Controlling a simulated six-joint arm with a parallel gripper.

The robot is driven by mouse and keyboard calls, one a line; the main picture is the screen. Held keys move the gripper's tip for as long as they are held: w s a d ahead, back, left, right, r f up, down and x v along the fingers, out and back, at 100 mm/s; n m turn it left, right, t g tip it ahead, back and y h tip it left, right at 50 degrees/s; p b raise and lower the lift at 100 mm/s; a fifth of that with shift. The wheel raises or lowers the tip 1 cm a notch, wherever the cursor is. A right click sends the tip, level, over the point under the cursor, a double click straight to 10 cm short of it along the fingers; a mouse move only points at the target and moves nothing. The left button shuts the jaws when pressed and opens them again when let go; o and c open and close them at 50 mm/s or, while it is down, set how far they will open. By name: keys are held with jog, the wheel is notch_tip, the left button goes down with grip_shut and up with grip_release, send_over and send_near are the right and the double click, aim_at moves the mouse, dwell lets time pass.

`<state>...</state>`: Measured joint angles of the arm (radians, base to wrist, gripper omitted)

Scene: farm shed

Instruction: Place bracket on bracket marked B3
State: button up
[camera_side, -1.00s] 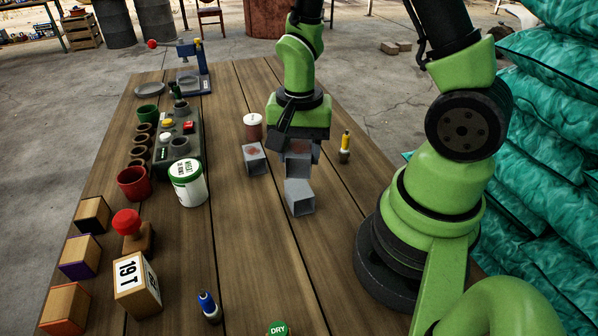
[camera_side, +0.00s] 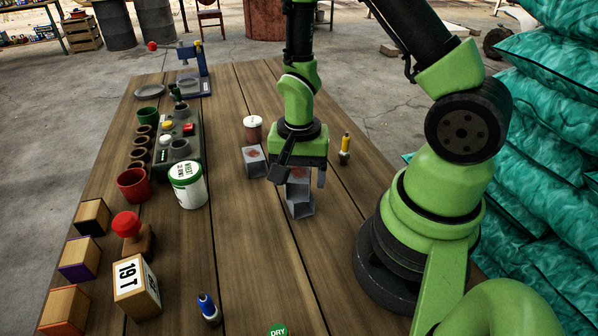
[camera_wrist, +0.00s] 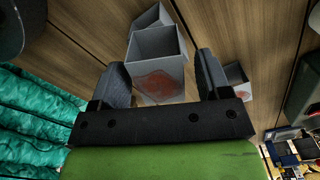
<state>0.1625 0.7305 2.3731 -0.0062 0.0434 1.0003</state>
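My gripper (camera_side: 300,181) is low over the table. Its fingers are open on either side of a grey bracket with a reddish mark (camera_wrist: 160,84). The wrist view shows this open-topped bracket between the fingers, with a gap to the right finger. In the side view it is mostly hidden behind my gripper. A second grey bracket (camera_side: 300,209) is just in front, and the wrist view shows it beyond the first (camera_wrist: 150,18). I cannot tell whether the two touch. A third bracket (camera_side: 254,162) stands to the left, also with a reddish mark. No B3 marking is legible.
A pink-brown canister (camera_side: 252,129) stands behind the left bracket, and a yellow-tipped tool (camera_side: 345,149) is to the right. A white tub (camera_side: 187,186), red cup (camera_side: 133,185) and wooden blocks (camera_side: 137,287) line the left. The table's front middle is mostly clear.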

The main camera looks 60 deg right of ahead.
notch_tip(320, 180, up, 12)
notch_tip(320, 180, up, 7)
jog(key=n+t, duration=0.3)
jog(key=n, duration=0.1)
send_over(299, 172)
jog(key=s+a, duration=0.2)
jog(key=a, duration=0.1)
jog(key=s+a+r+n+t+y, duration=0.2)
jog(key=s+a+r+n+t, duration=0.1)
jog(key=s+r+n+t, duration=0.1)
notch_tip(299, 172, up, 2)
jog(key=shift+s+a+r+n, duration=0.15)
jog(key=shift+s+a+n, duration=0.05)
jog(key=shift+s+n, duration=0.6)
